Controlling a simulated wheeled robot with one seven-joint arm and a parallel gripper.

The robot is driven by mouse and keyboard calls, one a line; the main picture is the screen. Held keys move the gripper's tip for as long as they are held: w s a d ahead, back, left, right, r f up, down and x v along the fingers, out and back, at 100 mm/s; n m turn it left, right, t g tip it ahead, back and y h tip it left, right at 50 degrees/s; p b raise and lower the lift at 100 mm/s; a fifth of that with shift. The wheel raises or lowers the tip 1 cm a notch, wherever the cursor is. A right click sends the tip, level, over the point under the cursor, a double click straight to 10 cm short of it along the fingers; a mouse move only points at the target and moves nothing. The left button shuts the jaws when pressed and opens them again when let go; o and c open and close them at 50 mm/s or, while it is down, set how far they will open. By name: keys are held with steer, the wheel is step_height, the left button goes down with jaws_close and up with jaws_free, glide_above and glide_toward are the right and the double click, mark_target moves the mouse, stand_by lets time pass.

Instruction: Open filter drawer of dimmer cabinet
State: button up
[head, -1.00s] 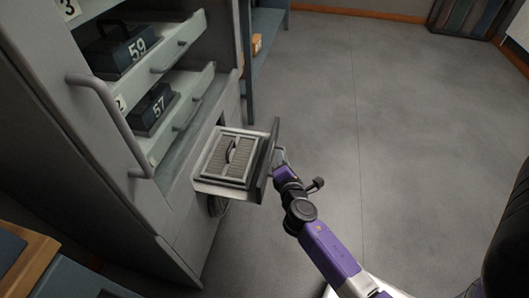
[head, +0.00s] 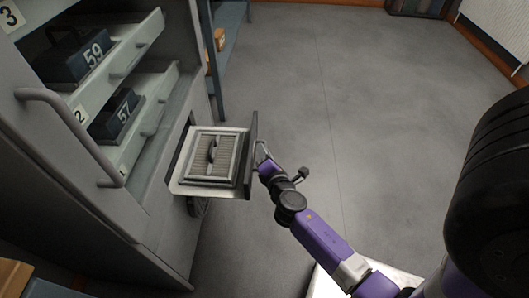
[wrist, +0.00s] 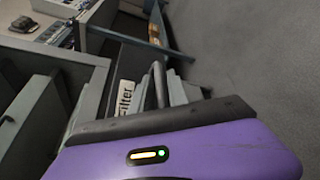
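The filter drawer (head: 178,187) of the grey dimmer cabinet (head: 60,150) stands well out from the cabinet. A framed, pleated filter with a dark handle (head: 212,155) lies in it. The drawer's front panel (head: 252,150) carries a thin bar handle (head: 263,150), which also shows in the wrist view (wrist: 158,84) beside a label reading "Filter" (wrist: 124,101). My gripper (head: 264,165) is at this handle, on the outer side of the front. In the wrist view its purple body hides part of the handle, and its finger closure is unclear.
Above, open shelves or drawers hold dark boxes marked 59 (head: 80,58) and 57 (head: 117,112). A long vertical grab bar (head: 70,130) projects from the cabinet's near side. A blue rack (head: 215,60) stands beyond. The grey floor (head: 320,90) right of the drawer is clear.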

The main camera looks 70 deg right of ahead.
steer(key=v, duration=0.8)
stand_by(0.6)
